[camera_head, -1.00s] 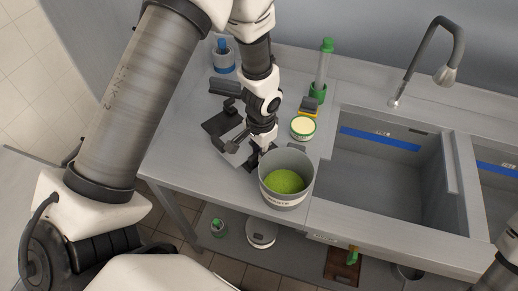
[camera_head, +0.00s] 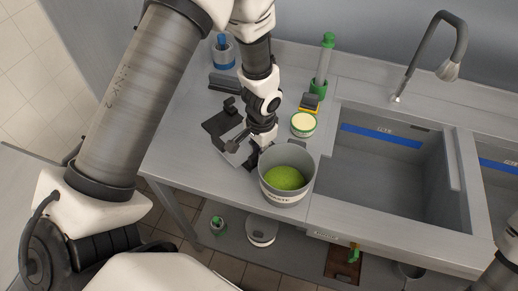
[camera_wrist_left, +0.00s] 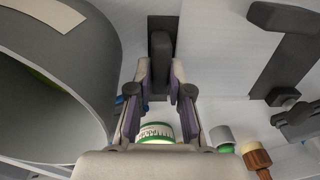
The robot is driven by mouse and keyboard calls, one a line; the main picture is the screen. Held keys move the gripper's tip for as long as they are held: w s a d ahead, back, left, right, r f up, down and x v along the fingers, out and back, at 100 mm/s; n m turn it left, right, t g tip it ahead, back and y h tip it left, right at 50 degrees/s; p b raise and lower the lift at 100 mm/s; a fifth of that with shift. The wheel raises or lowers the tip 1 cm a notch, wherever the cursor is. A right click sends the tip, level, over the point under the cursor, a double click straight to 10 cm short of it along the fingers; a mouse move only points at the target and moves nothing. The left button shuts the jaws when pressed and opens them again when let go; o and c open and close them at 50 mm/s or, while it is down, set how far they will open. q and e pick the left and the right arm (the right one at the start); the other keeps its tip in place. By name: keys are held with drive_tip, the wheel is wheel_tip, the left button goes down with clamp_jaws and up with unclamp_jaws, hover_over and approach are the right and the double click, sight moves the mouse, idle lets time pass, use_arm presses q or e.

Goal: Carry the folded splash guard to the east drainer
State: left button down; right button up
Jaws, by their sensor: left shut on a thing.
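My left gripper (camera_head: 254,150) is low over the left part of the counter, just left of the waste bin. In the left wrist view its fingers (camera_wrist_left: 160,92) are closed around a dark grey upright bar (camera_wrist_left: 160,60) with a dark square patch behind it. Flat grey and black pieces (camera_head: 235,148) lie beside the gripper in the head view. I cannot tell which of these parts belong to the folded splash guard, because the gripper hides some of them. I cannot pick out the east drainer. My right gripper is out of view.
The grey waste bin (camera_head: 285,196) with green contents stands close to my left gripper. The empty sink basin (camera_head: 385,180) and tap (camera_head: 438,50) are to the right.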

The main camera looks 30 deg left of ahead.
use_arm(q)
drive_tip(key=shift+f, duration=0.1)
drive_tip(key=c, duration=1)
unclamp_jaws()
wheel_tip(320, 180, up, 12)
drive_tip(key=shift+d, duration=0.25)
drive_tip(key=shift+s, duration=0.1)
